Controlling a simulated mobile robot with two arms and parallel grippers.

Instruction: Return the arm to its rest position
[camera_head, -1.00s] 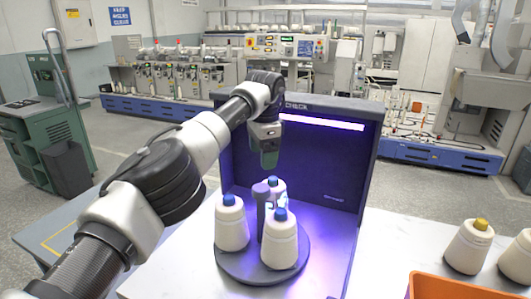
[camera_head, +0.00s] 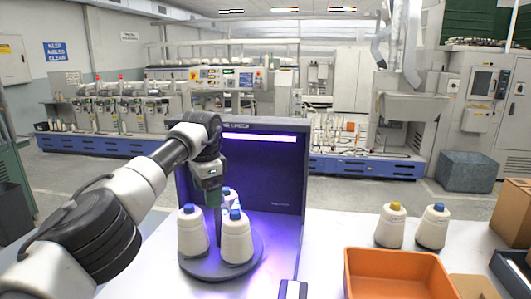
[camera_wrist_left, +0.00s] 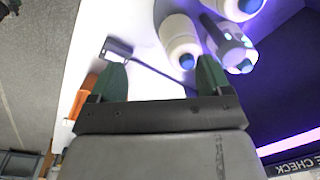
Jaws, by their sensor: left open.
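My left arm (camera_head: 130,190) reaches in from the left of the head view. Its left gripper (camera_head: 210,198) points down above the far left side of a dark round turntable (camera_head: 212,270) in the purple-lit booth. In the wrist view the green fingers of the left gripper (camera_wrist_left: 163,72) stand wide apart with nothing between them. My right gripper is not in view.
The booth's dark back wall (camera_head: 275,185) stands close behind the gripper. An orange bin (camera_head: 395,280) is at the front right. Behind it stand a yellow-capped bobbin (camera_head: 390,226) and a blue-capped bobbin (camera_head: 433,228). A cardboard box (camera_head: 512,218) is at the far right.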

